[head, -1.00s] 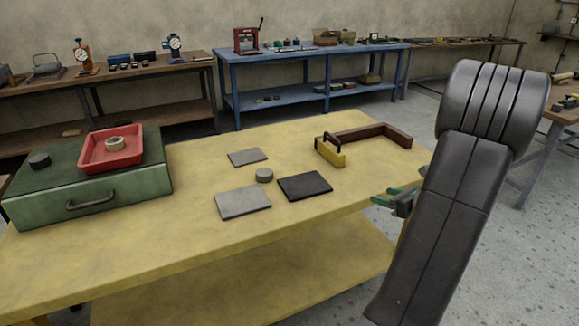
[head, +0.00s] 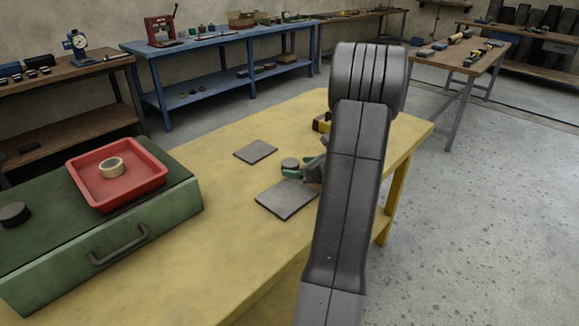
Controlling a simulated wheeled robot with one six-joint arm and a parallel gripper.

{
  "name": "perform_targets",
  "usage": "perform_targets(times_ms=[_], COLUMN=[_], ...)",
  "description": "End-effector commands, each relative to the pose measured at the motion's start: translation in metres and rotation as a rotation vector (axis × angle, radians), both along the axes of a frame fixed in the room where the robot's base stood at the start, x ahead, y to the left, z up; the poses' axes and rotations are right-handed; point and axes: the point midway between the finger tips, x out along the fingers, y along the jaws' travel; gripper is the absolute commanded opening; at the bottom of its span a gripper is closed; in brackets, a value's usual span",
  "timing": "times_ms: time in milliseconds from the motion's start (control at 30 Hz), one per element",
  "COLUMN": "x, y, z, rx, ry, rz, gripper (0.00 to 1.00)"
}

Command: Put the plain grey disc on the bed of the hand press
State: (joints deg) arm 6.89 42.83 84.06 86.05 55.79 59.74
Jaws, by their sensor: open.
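The plain grey disc (head: 290,163) lies flat on the yellow table (head: 225,215), between two flat grey plates. My gripper (head: 306,162) has green-tipped fingers and is low over the table, just to the right of the disc. Its jaws are open and empty. I cannot tell whether a finger touches the disc. My own arm hides part of the gripper and the table behind it. The red hand press (head: 162,30) stands far off on the blue bench; its bed is too small to make out clearly.
A green case (head: 165,215) on the table's left bears a red tray (head: 105,195) with a beige ring (head: 111,167) and a dark disc (head: 14,214). Grey plates (head: 255,151) (head: 287,200) flank the disc. The blue bench (head: 205,42) stands behind, across open floor.

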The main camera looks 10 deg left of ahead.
Motion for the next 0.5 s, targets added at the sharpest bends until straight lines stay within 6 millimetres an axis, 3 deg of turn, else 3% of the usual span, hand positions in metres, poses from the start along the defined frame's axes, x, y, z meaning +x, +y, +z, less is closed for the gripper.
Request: perform_targets(times_ms=[300, 500], x=[0.028, 0.03], y=[0.032, 0.035], z=[-0.014, -0.015], rx=[0.0, 0.0], ry=[0.0, 0.0], rz=[0.003, 0.001], gripper=[0.79, 0.79])
